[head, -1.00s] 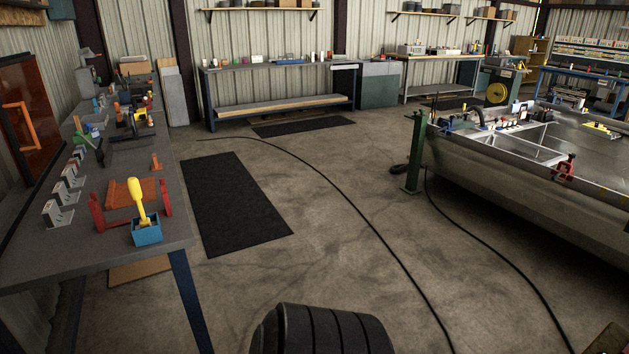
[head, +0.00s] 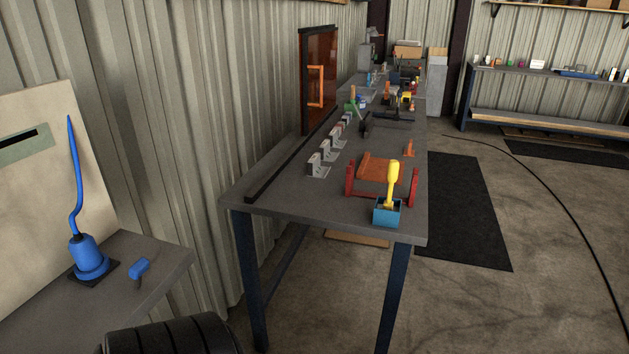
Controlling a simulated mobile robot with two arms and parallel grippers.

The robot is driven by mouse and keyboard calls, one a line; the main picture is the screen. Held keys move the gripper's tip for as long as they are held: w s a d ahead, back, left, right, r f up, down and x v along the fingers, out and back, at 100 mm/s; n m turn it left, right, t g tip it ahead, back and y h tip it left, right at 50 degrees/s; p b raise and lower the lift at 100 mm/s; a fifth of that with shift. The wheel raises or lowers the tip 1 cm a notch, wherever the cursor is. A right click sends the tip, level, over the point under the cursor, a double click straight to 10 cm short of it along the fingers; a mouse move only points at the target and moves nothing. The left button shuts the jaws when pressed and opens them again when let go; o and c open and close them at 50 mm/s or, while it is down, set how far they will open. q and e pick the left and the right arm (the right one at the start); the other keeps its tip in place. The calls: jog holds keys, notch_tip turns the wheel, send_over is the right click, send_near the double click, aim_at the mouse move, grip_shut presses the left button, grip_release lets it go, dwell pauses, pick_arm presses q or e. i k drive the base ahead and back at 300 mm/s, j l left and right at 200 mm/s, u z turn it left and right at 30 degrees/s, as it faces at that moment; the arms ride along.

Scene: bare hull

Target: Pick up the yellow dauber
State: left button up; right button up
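The yellow dauber (head: 393,182) stands upright, slightly tilted, with its lower end in a small blue box (head: 386,213). The box sits at the near right corner of a long grey workbench (head: 300,200). The dauber's lower tip is hidden inside the box. Neither of my grippers shows in the head view.
A red stand with an orange sling (head: 378,171) is right behind the box. Grey brackets (head: 318,165) line the bench's left side. A lower table (head: 160,262) at left holds a blue tool (head: 88,257). Open floor with a black mat (head: 465,215) lies right of the bench.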

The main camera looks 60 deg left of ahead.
aim_at(393, 165)
jog(key=u, duration=1.35)
